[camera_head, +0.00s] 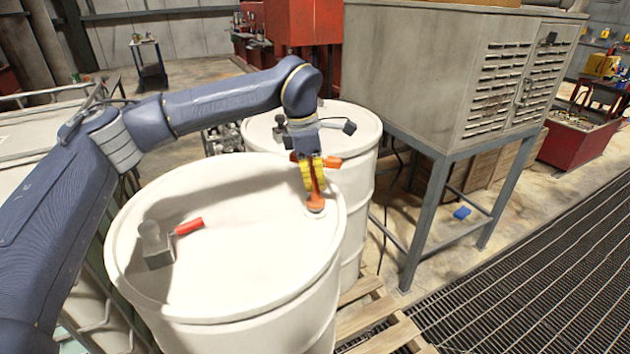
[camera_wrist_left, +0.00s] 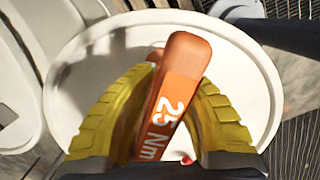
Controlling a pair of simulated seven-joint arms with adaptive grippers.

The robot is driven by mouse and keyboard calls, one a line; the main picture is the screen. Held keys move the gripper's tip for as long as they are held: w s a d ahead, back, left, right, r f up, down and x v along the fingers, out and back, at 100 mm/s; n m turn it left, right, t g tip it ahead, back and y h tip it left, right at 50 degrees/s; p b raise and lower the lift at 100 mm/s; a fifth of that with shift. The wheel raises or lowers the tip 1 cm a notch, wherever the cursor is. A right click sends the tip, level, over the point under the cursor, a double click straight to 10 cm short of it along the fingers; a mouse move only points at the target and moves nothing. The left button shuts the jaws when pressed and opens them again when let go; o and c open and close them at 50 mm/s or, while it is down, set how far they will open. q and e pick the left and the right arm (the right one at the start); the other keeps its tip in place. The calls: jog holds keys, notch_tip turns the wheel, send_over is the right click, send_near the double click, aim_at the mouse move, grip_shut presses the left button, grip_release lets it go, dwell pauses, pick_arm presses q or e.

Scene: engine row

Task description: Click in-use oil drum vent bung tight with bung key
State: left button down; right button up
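The orange bung key (camera_head: 319,187) stands roughly upright near the right rim of the front white drum (camera_head: 235,262). Its round foot touches or nearly touches the lid; the vent bung under it is hidden. My left gripper (camera_head: 313,180) has its yellow fingers on either side of the key, closed around it. In the left wrist view the key's orange bar (camera_wrist_left: 172,100), marked "25 Nm", lies between the yellow fingers. A grey fitting with a red handle (camera_head: 188,227) sits on the lid's left side. My right gripper is not in view.
A second white drum (camera_head: 362,150) with a dark fitting (camera_head: 348,127) stands close behind. A grey cabinet (camera_head: 440,70) on a steel stand rises to the right. A wooden pallet (camera_head: 385,335) and floor grating (camera_head: 530,270) lie below. The middle of the front lid is clear.

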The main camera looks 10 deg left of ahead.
pick_arm(q)
jog(key=shift+f, duration=0.25)
dwell(0.8)
jog(key=m, duration=0.2)
jog(key=shift+m, duration=0.3)
jog(key=shift+r, duration=0.1)
jog(key=shift+r, duration=2.65)
